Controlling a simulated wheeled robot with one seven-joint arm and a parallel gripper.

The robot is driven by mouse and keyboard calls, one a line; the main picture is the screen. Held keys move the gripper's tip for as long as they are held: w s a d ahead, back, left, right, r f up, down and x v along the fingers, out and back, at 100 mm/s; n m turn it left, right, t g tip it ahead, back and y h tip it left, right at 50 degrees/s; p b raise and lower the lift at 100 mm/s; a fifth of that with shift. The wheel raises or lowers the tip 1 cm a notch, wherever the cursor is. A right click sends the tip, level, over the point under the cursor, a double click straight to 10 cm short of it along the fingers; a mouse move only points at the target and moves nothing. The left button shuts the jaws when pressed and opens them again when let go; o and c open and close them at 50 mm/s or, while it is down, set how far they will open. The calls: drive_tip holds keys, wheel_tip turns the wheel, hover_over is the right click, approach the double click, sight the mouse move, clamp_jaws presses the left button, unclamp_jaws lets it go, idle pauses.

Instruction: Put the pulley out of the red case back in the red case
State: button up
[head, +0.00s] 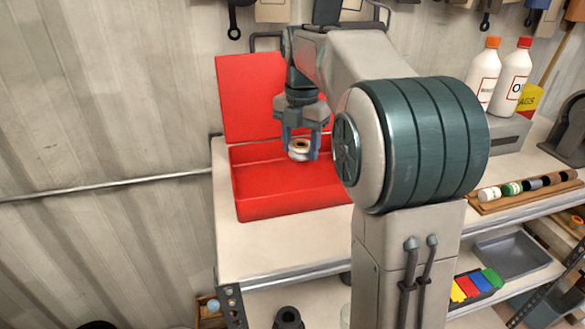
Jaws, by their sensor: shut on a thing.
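The red case (255,206) stands on the left end of the workbench with its lid (247,97) raised against the back. The pulley (299,150) is a small pale wheel with a brownish, dark-centred top. My gripper (301,144) is shut on the pulley and points down. It holds the pulley over the open case, apart from the case floor as far as I can tell. My arm hides the right part of the case and some of the bench.
The bare bench top (262,247) is clear in front of the case. Two white bottles (483,75) with orange and red caps stand at the back right. A wooden tray (520,193) of small jars lies at the right. A grey bin (513,255) sits on the lower shelf.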

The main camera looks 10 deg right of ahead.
sight(293, 159)
drive_tip(key=shift+s+a+f, duration=0.3)
drive_tip(key=shift+a+f, duration=0.1)
drive_tip(key=shift+a, duration=0.15)
drive_tip(key=shift+s+a+f, duration=0.3)
drive_tip(key=shift+a+f, duration=0.05)
drive_tip(key=shift+a, duration=0.15)
drive_tip(key=shift+f+p, duration=0.5)
drive_tip(key=shift+f, duration=1.5)
drive_tip(key=shift+f, duration=0.1)
drive_tip(key=o, duration=1.1)
wheel_tip(293, 159, up, 12)
drive_tip(key=shift+r+b, duration=0.15)
drive_tip(key=shift+b, duration=0.15)
